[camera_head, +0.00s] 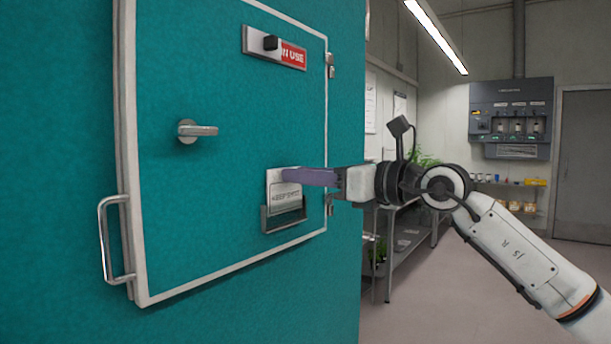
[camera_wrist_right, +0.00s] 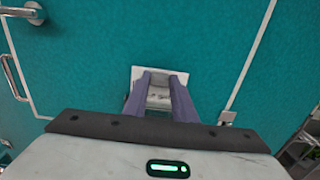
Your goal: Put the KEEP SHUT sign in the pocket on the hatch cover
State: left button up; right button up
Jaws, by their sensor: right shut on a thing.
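The KEEP SHUT sign (camera_head: 286,197) is a pale card with dark lettering. It is upright in front of the teal hatch cover (camera_head: 225,95), at its lower right. My right gripper (camera_head: 290,176) is shut on the sign's upper part, with its purple fingers reaching in from the right. The dark-framed pocket (camera_head: 284,223) is on the cover, and the sign's lower part overlaps its opening. I cannot tell how deep the sign sits. In the right wrist view the sign (camera_wrist_right: 158,97) shows between the two fingers (camera_wrist_right: 160,84). My left gripper is out of view.
A lever handle (camera_head: 197,131) sticks out at the cover's middle left, and a bar handle (camera_head: 107,238) is at the lower left. An IN USE slider plate (camera_head: 274,46) is near the top. A shelf rack (camera_head: 410,240) stands beyond the hatch; floor is open at right.

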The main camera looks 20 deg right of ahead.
jog(key=shift+f, duration=0.1)
jog(key=shift+f+b, duration=0.4)
jog(key=shift+b, duration=0.05)
jog(key=shift+f+b, duration=0.3)
jog(key=shift+f, duration=0.05)
dwell(0.4)
jog(key=o, duration=1.2)
jog(key=shift+c, duration=0.2)
